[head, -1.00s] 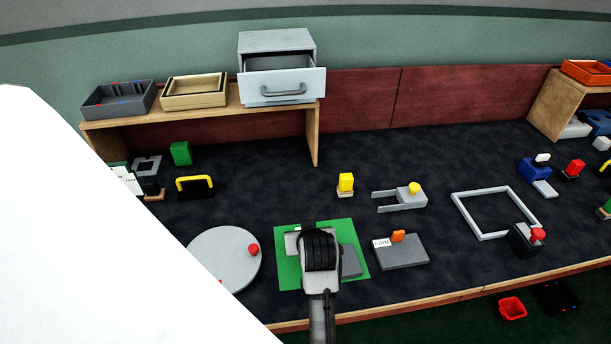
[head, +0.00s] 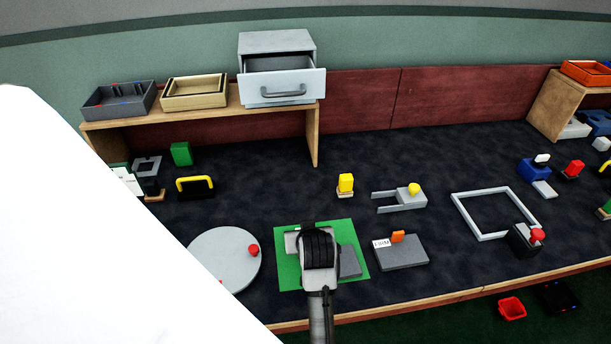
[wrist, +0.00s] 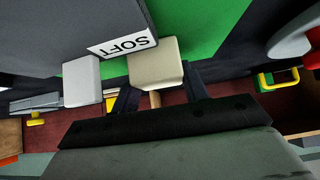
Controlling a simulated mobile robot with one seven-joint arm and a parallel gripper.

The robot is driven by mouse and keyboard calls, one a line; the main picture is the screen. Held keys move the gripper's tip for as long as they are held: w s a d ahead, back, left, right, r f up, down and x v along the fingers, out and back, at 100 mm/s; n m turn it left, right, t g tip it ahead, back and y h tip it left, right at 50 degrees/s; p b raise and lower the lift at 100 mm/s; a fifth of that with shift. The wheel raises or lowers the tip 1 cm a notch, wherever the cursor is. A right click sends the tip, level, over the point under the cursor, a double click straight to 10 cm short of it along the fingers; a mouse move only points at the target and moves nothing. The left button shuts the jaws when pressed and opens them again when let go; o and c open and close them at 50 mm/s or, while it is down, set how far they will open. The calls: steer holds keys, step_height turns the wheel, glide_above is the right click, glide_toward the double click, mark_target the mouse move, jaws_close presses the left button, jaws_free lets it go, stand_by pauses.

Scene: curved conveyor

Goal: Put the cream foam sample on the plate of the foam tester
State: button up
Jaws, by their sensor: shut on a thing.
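The cream foam sample (wrist: 155,68) is a small pale block between the fingers of my gripper (wrist: 158,88) in the wrist view, and my gripper is shut on it. A dark grey slab with a white SOFT label (wrist: 122,42) lies just beside it, with green mat around. In the head view my gripper (head: 318,262) is over the green mat (head: 285,275) and hides the sample. The slab (head: 349,261) shows to its right. I cannot tell whether the sample touches anything below.
A pale grey block (wrist: 82,82) is near the label. A grey disc (head: 225,262) with a red knob is to the left. A second labelled slab (head: 402,255) with an orange piece is to the right. A yellow block (head: 346,183) and a yellow-knobbed fork (head: 410,197) stand farther back.

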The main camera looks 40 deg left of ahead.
step_height(320, 180, up, 20)
steer(key=shift+p, duration=0.3)
steer(key=shift+f, duration=0.15)
